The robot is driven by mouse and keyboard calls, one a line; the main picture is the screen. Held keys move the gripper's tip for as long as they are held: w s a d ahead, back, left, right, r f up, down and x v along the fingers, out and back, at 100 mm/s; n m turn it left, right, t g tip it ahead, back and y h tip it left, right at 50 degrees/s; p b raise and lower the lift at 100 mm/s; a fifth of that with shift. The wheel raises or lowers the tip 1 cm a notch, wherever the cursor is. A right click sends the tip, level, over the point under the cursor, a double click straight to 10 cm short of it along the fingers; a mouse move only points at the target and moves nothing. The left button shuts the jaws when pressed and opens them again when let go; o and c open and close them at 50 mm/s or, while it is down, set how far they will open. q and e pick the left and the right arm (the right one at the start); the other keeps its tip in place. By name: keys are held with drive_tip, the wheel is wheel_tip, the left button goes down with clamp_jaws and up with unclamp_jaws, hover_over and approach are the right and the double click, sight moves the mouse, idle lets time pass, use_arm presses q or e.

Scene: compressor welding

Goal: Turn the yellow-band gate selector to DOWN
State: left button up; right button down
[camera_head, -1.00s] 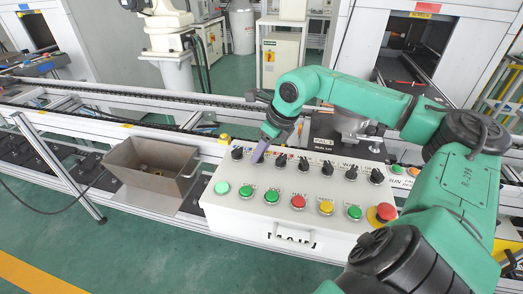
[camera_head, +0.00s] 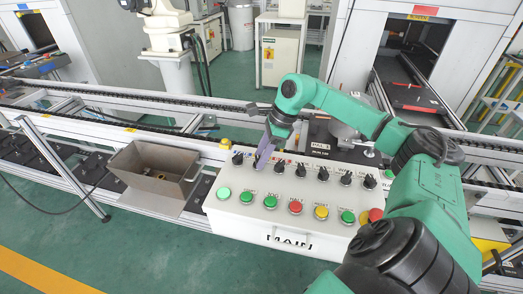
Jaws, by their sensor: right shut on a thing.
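A white control box (camera_head: 232,218) carries a row of black selector knobs above a row of coloured push buttons. My right gripper (camera_head: 260,163) reaches down from behind the box. Its purple fingers are shut at the second knob from the left, which they mostly hide. The knob's pointer and its position cannot be read. Other black knobs show beside it, one on its left (camera_head: 237,158) and one on its right (camera_head: 279,166). The band colours are too small to tell, so I cannot pick out the yellow-band one. My left gripper is not in view.
A metal bin (camera_head: 140,181) stands left of the box. A red emergency button (camera_head: 376,214) sits at the box's right end, close to my right arm. A conveyor rail (camera_head: 110,95) runs behind. Green floor lies open in front at the left.

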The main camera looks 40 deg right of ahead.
idle(0.3)
drive_tip(key=shift+c, duration=2)
unclamp_jaws()
drive_tip(key=shift+r, duration=0.1)
drive_tip(key=shift+d+r, duration=0.15)
drive_tip(key=shift+r, duration=0.15)
drive_tip(key=p+v, duration=0.1)
drive_tip(key=v, duration=1.2)
drive_tip(key=shift+s+d+r, duration=0.15)
drive_tip(key=shift+d+r, duration=0.05)
drive_tip(key=shift+r, duration=0.1)
